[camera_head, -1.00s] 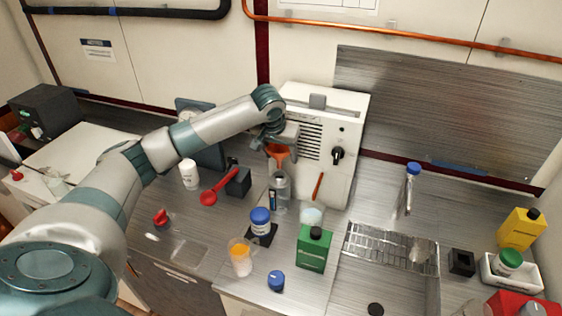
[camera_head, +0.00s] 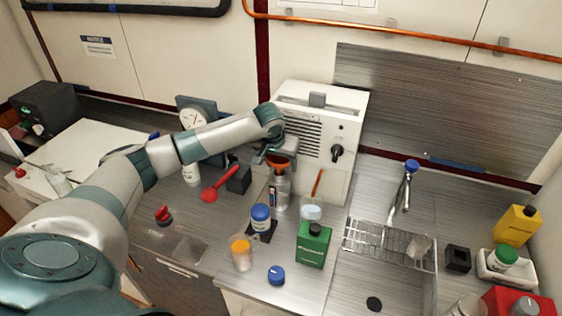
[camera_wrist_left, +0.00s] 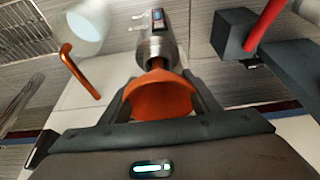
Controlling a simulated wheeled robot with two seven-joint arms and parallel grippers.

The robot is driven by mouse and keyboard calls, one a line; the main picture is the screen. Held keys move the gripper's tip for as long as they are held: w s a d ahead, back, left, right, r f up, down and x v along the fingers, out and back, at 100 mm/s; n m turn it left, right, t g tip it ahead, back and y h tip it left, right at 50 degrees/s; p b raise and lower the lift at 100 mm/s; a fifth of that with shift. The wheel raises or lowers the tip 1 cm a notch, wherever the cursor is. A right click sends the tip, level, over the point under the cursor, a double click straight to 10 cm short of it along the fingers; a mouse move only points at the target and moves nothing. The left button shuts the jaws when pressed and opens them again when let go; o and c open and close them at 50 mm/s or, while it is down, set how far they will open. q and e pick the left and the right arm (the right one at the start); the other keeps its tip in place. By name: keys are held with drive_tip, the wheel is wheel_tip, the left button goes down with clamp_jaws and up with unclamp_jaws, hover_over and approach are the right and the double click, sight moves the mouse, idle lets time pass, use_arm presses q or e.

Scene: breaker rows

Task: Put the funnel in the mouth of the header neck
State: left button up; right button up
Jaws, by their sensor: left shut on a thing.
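The orange funnel (camera_head: 279,160) is in my left gripper (camera_head: 277,156), shut on it in front of the white boxed unit. The funnel also shows in the left wrist view (camera_wrist_left: 160,97), its wide bowl between the two fingers of my left gripper (camera_wrist_left: 160,100). The grey metallic header neck (camera_head: 280,190) stands upright on the counter directly below the funnel. In the left wrist view the funnel's narrow stem points at the top of the neck (camera_wrist_left: 159,42) and meets it in the picture. I cannot tell how deep the stem sits. My right gripper is not in view.
The white unit (camera_head: 325,130) stands close behind. A red spoon-shaped tool (camera_head: 212,192) leans by a dark block (camera_head: 238,180) to the left. A blue-lidded jar (camera_head: 260,218), a green container (camera_head: 313,245) and a frosted cup (camera_head: 311,212) stand in front. A sink with a rack (camera_head: 385,246) lies right.

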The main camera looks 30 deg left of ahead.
use_arm(q)
drive_tip(key=shift+f, duration=0.1)
drive_tip(key=o, duration=1)
drive_tip(key=shift+o, duration=0.2)
drive_tip(key=shift+s+r, duration=0.15)
drive_tip(key=shift+r, duration=0.45)
drive_tip(key=b+v, duration=0.3)
drive_tip(key=v, duration=0.7)
drive_tip(key=shift+s+b, duration=0.1)
drive_tip(key=shift+b, duration=0.2)
drive_tip(key=shift+s+r, duration=0.15)
drive_tip(key=shift+r, duration=0.3)
